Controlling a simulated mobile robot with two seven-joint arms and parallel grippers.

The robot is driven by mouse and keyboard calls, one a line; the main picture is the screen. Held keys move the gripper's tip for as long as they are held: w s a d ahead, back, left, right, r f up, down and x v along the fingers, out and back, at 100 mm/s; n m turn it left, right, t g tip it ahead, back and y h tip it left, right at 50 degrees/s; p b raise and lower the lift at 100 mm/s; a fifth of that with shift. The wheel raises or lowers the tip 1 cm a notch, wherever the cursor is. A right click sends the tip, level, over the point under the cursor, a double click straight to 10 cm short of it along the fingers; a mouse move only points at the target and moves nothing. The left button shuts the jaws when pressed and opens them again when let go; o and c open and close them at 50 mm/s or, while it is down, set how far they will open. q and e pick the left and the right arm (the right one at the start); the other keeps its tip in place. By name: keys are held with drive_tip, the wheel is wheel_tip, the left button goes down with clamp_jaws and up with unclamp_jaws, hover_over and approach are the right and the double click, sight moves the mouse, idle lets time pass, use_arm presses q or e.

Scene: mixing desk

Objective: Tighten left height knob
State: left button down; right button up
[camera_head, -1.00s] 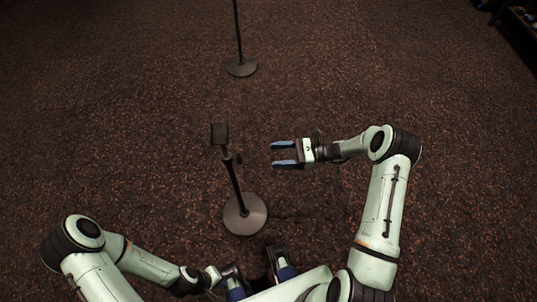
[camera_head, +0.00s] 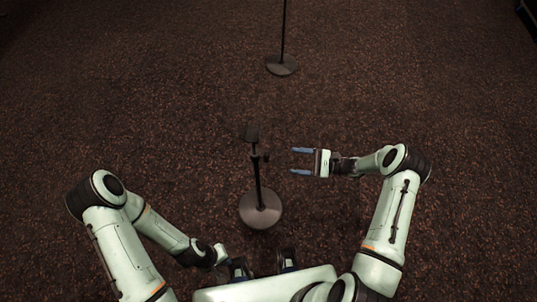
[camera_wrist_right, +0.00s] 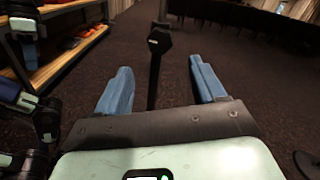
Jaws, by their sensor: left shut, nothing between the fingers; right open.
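A near stand with a round dark base (camera_head: 261,208), a thin pole and a small flat top plate (camera_head: 250,132) stands in front of me. A small dark knob (camera_head: 265,157) sticks out to the right of its pole; a dark faceted knob (camera_wrist_right: 159,40) shows in the right wrist view, ahead of and between the fingers. My right gripper (camera_head: 296,161) is open and empty, to the right of the knob, with its blue fingers pointing left at it and a gap between. My left gripper (camera_head: 233,262) is shut and low near my body; its fingertips are hard to make out.
A second stand (camera_head: 282,66) with a round base and tall pole is further back. Wooden shelves (camera_wrist_right: 75,40) with orange items are at the left in the right wrist view. The carpet around the near stand is clear.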

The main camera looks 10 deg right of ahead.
sight(268, 157)
drive_tip(key=p+x, duration=0.1)
drive_tip(key=x, duration=1)
drive_tip(key=shift+p, duration=0.35)
use_arm(q)
drive_tip(key=shift+w+r, duration=0.35)
drive_tip(key=shift+r, duration=0.25)
drive_tip(key=shift+w+r, duration=0.3)
drive_tip(key=shift+r, duration=0.25)
